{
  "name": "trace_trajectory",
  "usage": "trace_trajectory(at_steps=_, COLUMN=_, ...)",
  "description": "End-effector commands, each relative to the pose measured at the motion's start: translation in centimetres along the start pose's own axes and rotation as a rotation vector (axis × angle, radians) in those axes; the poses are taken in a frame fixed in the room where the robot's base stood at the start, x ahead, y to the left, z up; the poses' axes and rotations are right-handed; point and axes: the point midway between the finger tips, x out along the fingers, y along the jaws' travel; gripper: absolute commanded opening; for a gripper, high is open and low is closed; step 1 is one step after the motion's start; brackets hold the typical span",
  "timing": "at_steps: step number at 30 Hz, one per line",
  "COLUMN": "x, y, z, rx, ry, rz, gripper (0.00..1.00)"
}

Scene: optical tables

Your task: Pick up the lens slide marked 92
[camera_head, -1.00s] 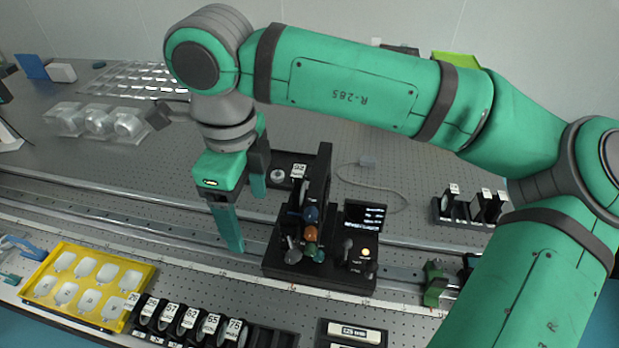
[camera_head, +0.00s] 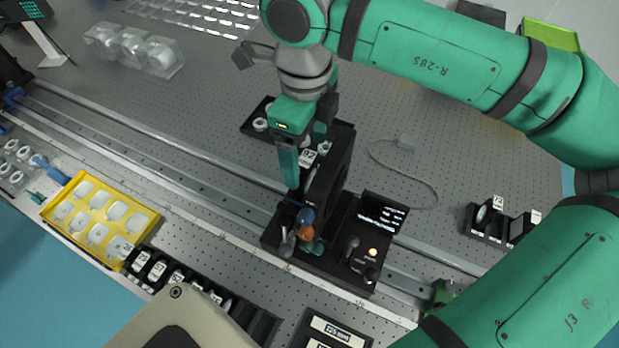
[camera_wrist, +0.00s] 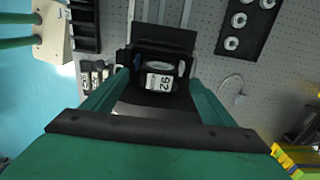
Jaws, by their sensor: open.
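The lens slide marked 92 (camera_head: 308,157) stands in a black device (camera_head: 331,185) on the optical table, its white label showing. In the wrist view the slide (camera_wrist: 159,82) lies between my two green fingers, label towards the camera. My gripper (camera_head: 305,168) is open around the slide's upper end, pointing down. One finger shows left of the slide in the head view; the other is partly hidden behind. I cannot tell whether either finger touches the slide.
Coloured knobs (camera_head: 305,222) and a small lit screen (camera_head: 379,214) sit close by on the device. A rail (camera_head: 180,160) crosses the table. A yellow tray (camera_head: 150,216) and a rack of slides (camera_head: 160,272) stand at front left. Another slide rack (camera_head: 490,237) stands right.

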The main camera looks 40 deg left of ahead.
Motion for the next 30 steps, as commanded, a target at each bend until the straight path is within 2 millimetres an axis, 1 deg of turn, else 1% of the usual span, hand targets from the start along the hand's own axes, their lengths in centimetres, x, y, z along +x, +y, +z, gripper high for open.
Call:
trace_trajectory(at_steps=6, x=1.4, y=0.0, z=-0.1, rx=0.002, ry=0.0, rz=0.001, gripper=0.78)
trace_trajectory(at_steps=12, x=4.2, y=0.0, z=-0.4, rx=0.004, ry=-0.001, rz=0.002, gripper=0.78)
trace_trajectory(at_steps=16, x=5.5, y=0.0, z=-0.4, rx=0.004, ry=-0.001, rz=0.001, gripper=0.78)
trace_trajectory(at_steps=19, x=5.9, y=0.0, z=-0.4, rx=0.004, ry=-0.001, rz=0.001, gripper=0.78)
trace_trajectory(at_steps=25, x=5.9, y=0.0, z=-0.4, rx=0.005, ry=-0.001, rz=0.0, gripper=0.78)
trace_trajectory(at_steps=26, x=5.9, y=0.0, z=-0.4, rx=0.005, ry=-0.001, rz=0.0, gripper=0.73)
trace_trajectory(at_steps=27, x=5.9, y=0.0, z=-0.4, rx=0.004, ry=-0.001, rz=0.0, gripper=0.64)
trace_trajectory(at_steps=29, x=5.9, y=-0.1, z=-0.4, rx=0.005, ry=0.0, rz=0.0, gripper=0.49)
trace_trajectory(at_steps=30, x=5.9, y=-0.1, z=-0.4, rx=0.005, ry=0.0, rz=0.0, gripper=0.4)
